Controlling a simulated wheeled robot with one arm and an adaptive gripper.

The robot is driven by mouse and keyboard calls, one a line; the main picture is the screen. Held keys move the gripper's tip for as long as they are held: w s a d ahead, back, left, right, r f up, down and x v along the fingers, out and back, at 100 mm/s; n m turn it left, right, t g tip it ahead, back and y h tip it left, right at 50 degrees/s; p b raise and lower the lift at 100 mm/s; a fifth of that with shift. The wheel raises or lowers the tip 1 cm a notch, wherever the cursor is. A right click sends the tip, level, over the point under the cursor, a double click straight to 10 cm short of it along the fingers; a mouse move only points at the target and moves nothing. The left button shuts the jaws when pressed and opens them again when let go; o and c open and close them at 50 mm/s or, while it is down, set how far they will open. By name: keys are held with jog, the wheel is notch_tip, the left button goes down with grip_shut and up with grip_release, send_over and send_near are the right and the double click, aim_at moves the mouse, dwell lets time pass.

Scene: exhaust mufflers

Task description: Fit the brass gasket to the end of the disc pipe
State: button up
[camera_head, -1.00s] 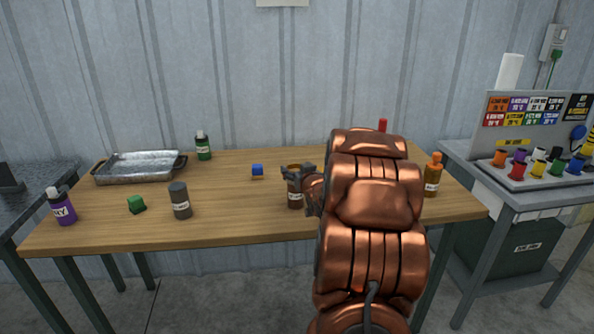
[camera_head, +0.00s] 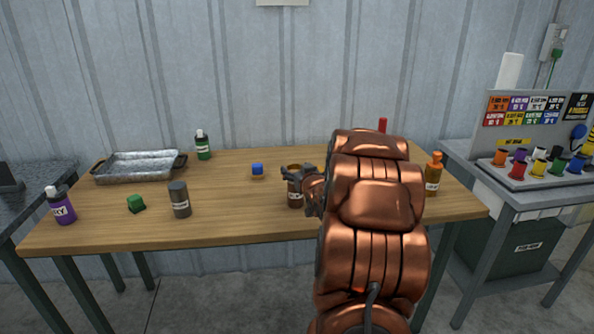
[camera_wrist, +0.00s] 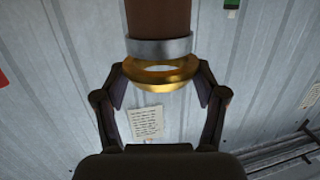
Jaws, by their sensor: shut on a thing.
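The brass gasket (camera_wrist: 160,74) is a gold ring between the fingers of my gripper (camera_wrist: 160,80) in the wrist view. My gripper is shut on it. A brown pipe (camera_wrist: 158,18) with a silver band (camera_wrist: 160,48) at its end comes in from the top of that view. The ring lines up with the banded end and appears right against it; I cannot tell whether they touch. No disc shows on this pipe. In the head view my gripper (camera_head: 298,174) is over the table, at the top of a brown labelled cylinder (camera_head: 295,195). My arm hides what is to its right.
A side table (camera_head: 520,195) with coloured spools stands at right. The table's front middle is bare.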

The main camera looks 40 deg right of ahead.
jog(key=shift+f+b, duration=0.35)
jog(key=shift+f, duration=0.25)
dwell(0.6)
jog(key=o, duration=1.2)
jog(key=shift+s, duration=0.15)
jog(key=v, duration=0.7)
jog(key=shift+s+a, duration=0.1)
